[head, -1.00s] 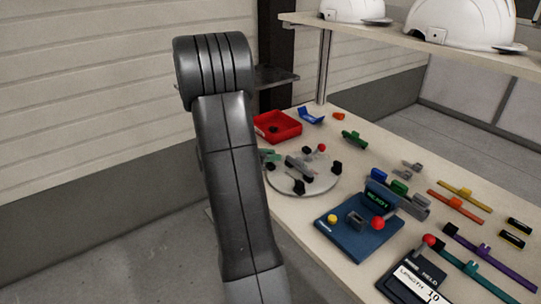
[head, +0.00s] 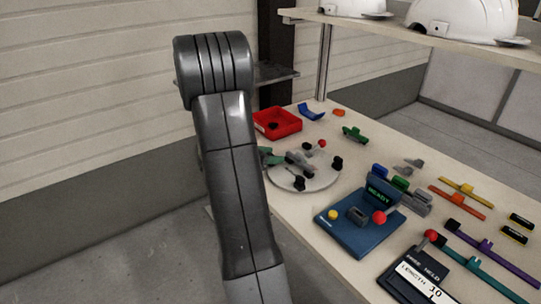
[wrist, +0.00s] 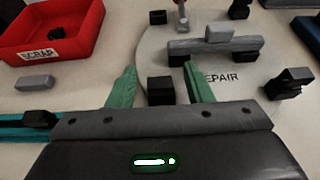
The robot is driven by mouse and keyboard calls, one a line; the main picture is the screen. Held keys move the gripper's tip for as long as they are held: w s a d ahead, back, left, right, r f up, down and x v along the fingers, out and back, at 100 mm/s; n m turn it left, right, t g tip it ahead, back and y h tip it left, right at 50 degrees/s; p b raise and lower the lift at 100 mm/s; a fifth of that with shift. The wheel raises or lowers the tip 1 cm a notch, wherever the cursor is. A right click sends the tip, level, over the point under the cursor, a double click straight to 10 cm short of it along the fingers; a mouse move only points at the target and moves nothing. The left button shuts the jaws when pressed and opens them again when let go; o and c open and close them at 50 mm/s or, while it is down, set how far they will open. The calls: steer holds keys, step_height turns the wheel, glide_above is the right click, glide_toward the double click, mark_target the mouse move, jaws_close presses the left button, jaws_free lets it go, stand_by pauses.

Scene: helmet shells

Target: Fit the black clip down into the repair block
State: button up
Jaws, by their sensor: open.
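My gripper (wrist: 160,85) is open, its two green fingers apart with the tips over the near edge of the round repair disc. A small black block (wrist: 160,92) shows between the fingers; I cannot tell whether it touches them. A grey stepped block (wrist: 212,47) with black supports lies on the disc, just beyond the right finger. Another black piece (wrist: 288,84) stands at the right of the disc. A further black piece (wrist: 38,119) is on a teal strip at the left. I cannot tell which black piece is the clip. The head view shows the disc (head: 318,184) beside my arm.
A red scrap tray (wrist: 82,42) holding a black piece stands at the left, with a loose grey piece (wrist: 35,82) before it. A blue station (head: 340,232) with a red knob and READY display stands right of the disc. Coloured strips (head: 495,252) lie farther right.

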steer(key=p+v, duration=0.1)
steer(key=v, duration=1.3)
steer(key=shift+d+f, duration=0.15)
steer(key=shift+f, duration=0.1)
steer(key=b+x, duration=0.1)
steer(key=x, duration=1.2)
steer(key=shift+w+d, duration=0.25)
steer(key=shift+r, duration=0.25)
steer(key=shift+a+f, duration=0.1)
steer(key=shift+f, duration=0.1)
